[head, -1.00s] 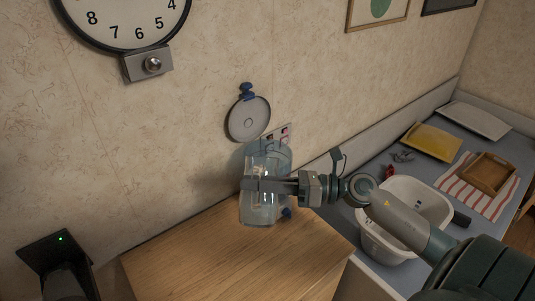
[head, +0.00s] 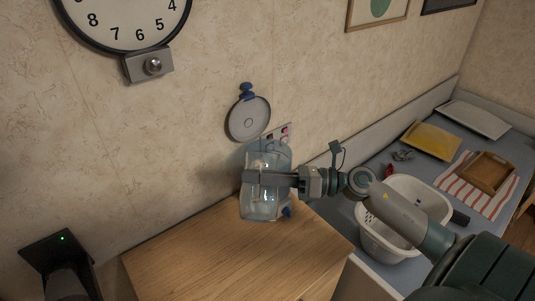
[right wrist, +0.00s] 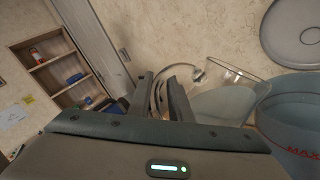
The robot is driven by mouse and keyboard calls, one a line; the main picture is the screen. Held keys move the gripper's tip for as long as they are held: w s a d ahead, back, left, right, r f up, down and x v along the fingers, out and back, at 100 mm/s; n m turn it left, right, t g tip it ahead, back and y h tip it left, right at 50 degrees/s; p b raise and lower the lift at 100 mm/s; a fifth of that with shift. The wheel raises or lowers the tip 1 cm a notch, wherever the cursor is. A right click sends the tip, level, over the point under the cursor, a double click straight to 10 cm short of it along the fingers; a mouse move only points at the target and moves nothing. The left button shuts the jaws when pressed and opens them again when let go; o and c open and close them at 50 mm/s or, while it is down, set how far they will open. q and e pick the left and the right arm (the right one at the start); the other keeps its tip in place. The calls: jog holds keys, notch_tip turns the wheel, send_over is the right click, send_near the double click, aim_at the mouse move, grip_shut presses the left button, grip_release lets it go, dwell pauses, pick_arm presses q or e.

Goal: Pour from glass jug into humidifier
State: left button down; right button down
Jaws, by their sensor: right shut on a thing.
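The clear glass jug (head: 258,206) is held above the wooden top, in front of the humidifier. My right gripper (head: 250,178) reaches in from the right and is shut on its handle. In the right wrist view the jug (right wrist: 226,100) looks tilted, with liquid inside and its rim close to the humidifier. The humidifier's bluish clear tank (head: 284,153) is partly hidden by the jug and gripper. In the right wrist view the tank (right wrist: 288,122) is open and carries a red MAX mark. I cannot tell whether liquid is flowing. My left gripper does not show clearly.
A grey round disc (head: 247,120) with a blue knob is at the wall behind the tank. The wooden top (head: 225,255) is clear in front. A clock (head: 125,20) hangs upper left.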

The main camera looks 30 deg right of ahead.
aim_at(258, 160)
jog(key=shift+r, duration=0.3)
jog(key=shift+w+d+r+m+p, duration=0.3)
jog(key=shift+w+r+p, duration=0.1)
jog(key=shift+p, duration=0.25)
jog(key=shift+w+d+r+m+p, duration=0.3)
jog(key=shift+w+r+m+p, duration=0.1)
jog(key=shift+r+m+p, duration=0.4)
dwell(1.7)
jog(key=shift+w+d, duration=0.2)
dwell(0.5)
jog(key=shift+w+d, duration=0.15)
jog(key=shift+w+d+r+m+p, duration=0.15)
jog(key=shift+r+m+p, duration=0.2)
jog(key=shift+p, duration=0.15)
jog(key=shift+w+d+r+m+p, duration=0.1)
jog(key=shift+w+r+m+p, duration=0.05)
jog(key=shift+r+m+p, duration=0.25)
dwell(2.8)
